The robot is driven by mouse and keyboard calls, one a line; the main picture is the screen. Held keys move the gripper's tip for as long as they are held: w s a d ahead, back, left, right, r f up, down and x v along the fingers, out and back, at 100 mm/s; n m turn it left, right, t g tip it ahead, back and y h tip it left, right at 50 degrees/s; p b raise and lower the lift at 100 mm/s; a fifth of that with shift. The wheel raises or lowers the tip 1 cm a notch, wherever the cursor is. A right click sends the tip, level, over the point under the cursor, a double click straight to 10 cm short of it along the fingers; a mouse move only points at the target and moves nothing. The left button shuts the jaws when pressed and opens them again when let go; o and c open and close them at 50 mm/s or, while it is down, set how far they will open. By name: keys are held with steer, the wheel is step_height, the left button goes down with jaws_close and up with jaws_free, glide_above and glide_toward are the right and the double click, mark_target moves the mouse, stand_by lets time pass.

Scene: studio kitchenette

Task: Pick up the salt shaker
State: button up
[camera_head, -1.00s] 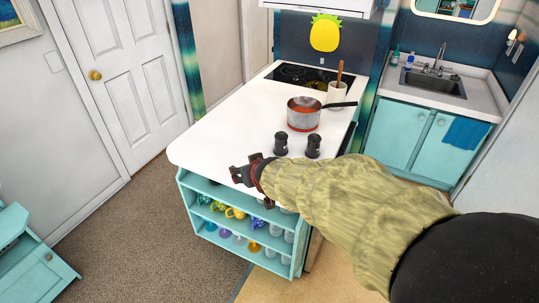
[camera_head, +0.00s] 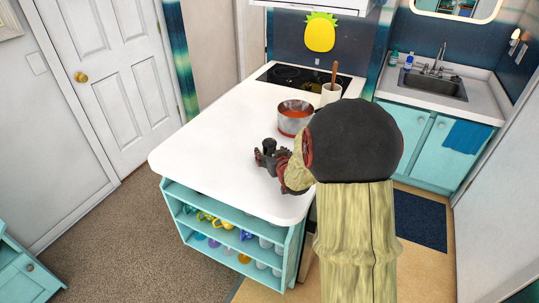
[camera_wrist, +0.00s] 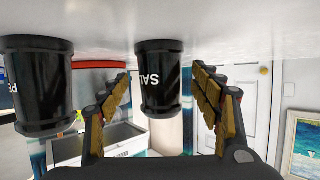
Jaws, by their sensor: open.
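The salt shaker (camera_wrist: 159,92) is a black cylinder with white letters "SAL". It hangs from the top of the upside-down wrist view, standing on the white counter. My gripper (camera_wrist: 163,80) is open, with one finger on each side of the salt shaker and visible gaps to it. In the head view my gripper (camera_head: 268,158) is low over the counter, and the dark shape there does not clearly separate shaker from fingers. A second black shaker (camera_wrist: 36,88), lettered "PE", stands left of the gripper in the wrist view; my arm hides it in the head view.
A pot (camera_head: 294,118) with red contents stands on the white counter (camera_head: 215,125) behind my gripper. A white crock (camera_head: 331,94) with a wooden utensil is farther back, beside the cooktop (camera_head: 290,76). The left part of the counter is clear. Mugs fill the shelves below.

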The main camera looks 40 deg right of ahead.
steer(key=shift+x, duration=1.1)
steer(key=shift+a, duration=0.1)
steer(key=c, duration=0.3)
steer(key=c, duration=1.1)
